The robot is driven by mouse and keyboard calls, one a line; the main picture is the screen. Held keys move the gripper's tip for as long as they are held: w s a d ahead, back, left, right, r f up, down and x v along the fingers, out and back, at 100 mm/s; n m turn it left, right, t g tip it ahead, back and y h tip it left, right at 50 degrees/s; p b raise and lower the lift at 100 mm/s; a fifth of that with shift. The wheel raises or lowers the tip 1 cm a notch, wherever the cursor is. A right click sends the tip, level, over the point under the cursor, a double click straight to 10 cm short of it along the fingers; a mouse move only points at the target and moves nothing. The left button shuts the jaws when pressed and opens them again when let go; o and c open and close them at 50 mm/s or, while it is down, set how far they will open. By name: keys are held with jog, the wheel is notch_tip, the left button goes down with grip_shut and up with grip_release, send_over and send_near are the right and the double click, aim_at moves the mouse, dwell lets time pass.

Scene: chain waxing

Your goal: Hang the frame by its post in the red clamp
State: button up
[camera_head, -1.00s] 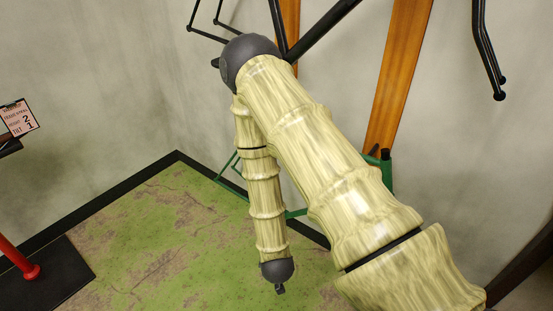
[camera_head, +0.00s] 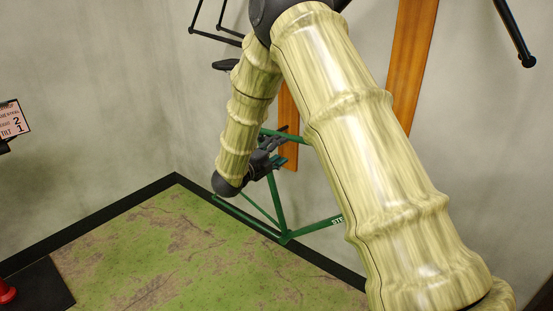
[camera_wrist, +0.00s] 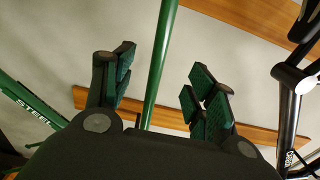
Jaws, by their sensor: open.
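The green frame (camera_head: 278,203), marked with white letters, is against the wall in the head view, partly hidden behind my arm. My gripper (camera_head: 277,146) is beside its upper part. In the wrist view my gripper (camera_wrist: 163,82) is open, with dark green pads on both fingers. A green tube (camera_wrist: 162,50) of the frame runs up between the spread fingers, with gaps on both sides. Another green tube (camera_wrist: 35,106) with white letters shows at the left. The clamp's jaws are not visible; only a red post base (camera_head: 7,292) shows at the lower left.
Wooden boards (camera_head: 412,60) stand on the wall behind. A black frame (camera_wrist: 290,95) is close to my gripper's right in the wrist view. A small sign (camera_head: 12,118) is at the far left. The green floor (camera_head: 160,255) is clear in the middle.

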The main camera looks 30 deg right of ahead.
aim_at(295, 137)
jog(key=shift+x, duration=5.4)
grip_shut()
jog(key=shift+w+r, duration=0.15)
jog(key=shift+r, duration=0.1)
jog(key=shift+r, duration=0.2)
jog(key=shift+r+p, duration=0.65)
jog(key=shift+r, duration=0.45)
